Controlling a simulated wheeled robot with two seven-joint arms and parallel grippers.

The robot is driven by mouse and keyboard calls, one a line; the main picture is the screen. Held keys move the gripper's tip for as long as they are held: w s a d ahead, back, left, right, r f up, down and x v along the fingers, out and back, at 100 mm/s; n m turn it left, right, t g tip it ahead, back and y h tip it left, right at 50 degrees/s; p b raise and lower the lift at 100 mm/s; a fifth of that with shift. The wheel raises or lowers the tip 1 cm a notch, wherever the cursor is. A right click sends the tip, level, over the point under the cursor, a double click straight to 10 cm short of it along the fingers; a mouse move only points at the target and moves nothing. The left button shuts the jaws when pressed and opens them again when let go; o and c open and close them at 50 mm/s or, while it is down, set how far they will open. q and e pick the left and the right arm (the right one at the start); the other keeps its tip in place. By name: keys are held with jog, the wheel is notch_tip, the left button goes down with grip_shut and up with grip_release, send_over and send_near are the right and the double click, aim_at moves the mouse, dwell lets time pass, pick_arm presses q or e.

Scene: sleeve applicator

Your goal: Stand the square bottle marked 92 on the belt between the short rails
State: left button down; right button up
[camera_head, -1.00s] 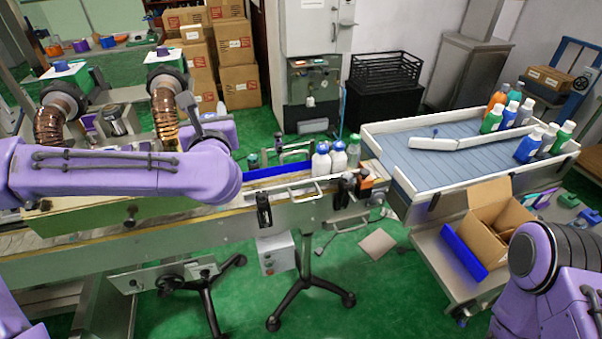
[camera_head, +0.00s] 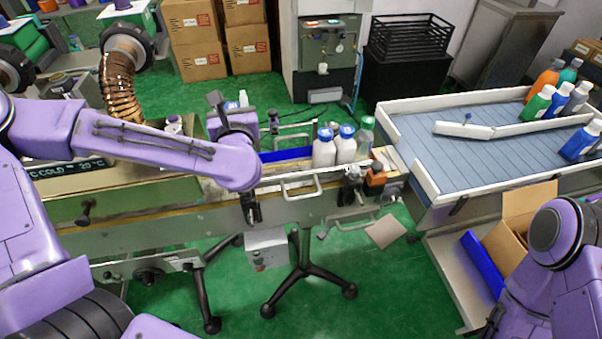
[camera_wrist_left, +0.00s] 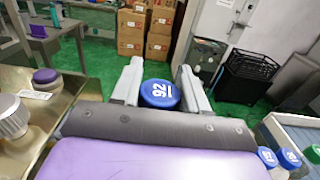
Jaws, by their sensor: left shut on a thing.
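The square bottle marked 92 shows as a round blue cap with a white 92 (camera_wrist_left: 160,93) in the left wrist view; its body is hidden below. My left gripper (camera_wrist_left: 159,88) is shut on it, a grey finger on each side. A blue rail (camera_head: 286,155) runs along the belt (camera_head: 215,190) just right of the hand. I cannot tell how high the bottle is above the belt. My right gripper is not in view.
Two white bottles with blue caps (camera_head: 324,149) and a green-capped bottle (camera_head: 366,132) stand on the belt to the right of the hand. A tray table (camera_head: 480,185) with several coloured bottles is further right.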

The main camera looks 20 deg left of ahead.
pick_arm(q)
notch_tip(320, 180, down, 11)
jog(key=shift+w+r+p, duration=0.1)
jog(key=shift+p, duration=0.85)
jog(key=c, duration=0.6)
grip_release()
